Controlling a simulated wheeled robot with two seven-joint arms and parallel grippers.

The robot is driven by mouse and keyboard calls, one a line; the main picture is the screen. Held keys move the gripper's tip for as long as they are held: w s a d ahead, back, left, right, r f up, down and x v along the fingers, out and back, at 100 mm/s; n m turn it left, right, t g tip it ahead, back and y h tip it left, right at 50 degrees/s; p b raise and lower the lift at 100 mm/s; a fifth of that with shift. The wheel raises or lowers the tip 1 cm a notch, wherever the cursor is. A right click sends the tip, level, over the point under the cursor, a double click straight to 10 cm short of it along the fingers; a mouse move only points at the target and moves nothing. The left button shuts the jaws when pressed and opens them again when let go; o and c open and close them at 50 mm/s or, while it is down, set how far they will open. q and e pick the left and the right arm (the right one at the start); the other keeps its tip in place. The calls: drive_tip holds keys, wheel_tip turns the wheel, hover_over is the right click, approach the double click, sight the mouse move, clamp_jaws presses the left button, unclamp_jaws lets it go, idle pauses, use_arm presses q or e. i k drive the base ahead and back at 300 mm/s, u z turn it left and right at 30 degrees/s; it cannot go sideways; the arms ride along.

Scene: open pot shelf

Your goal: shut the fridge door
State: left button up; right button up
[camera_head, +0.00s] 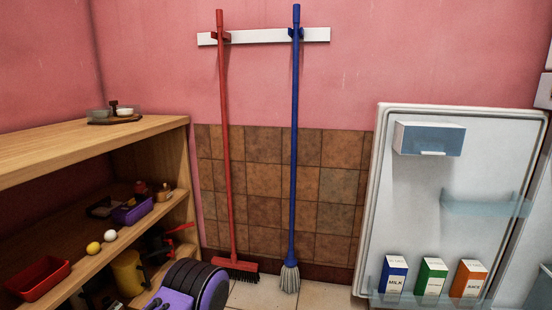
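The white fridge door (411,193) stands wide open at the right, with its inner side facing me. A blue-fronted bin (430,139) sits high on it, and a clear blue shelf (484,205) is at mid height. A blue milk carton (394,276), a green carton (431,278) and an orange juice carton (468,280) stand in the bottom door shelf. Pale surfaces at the right edge may belong to the fridge body, which is mostly out of view. Neither of my grippers is clearly seen.
A wooden shelf (160,127) with bowls, eggs and trays stands at the left. A red broom (226,150) and a blue mop (294,150) hang on the wall. A purple and black ribbed object (190,288) is at the bottom. Tiled floor (258,292) shows between shelf and door.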

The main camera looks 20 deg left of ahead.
sight(466, 202)
drive_tip(key=u, duration=1.4)
drive_tip(key=i, duration=1.15)
drive_tip(key=z, duration=0.1)
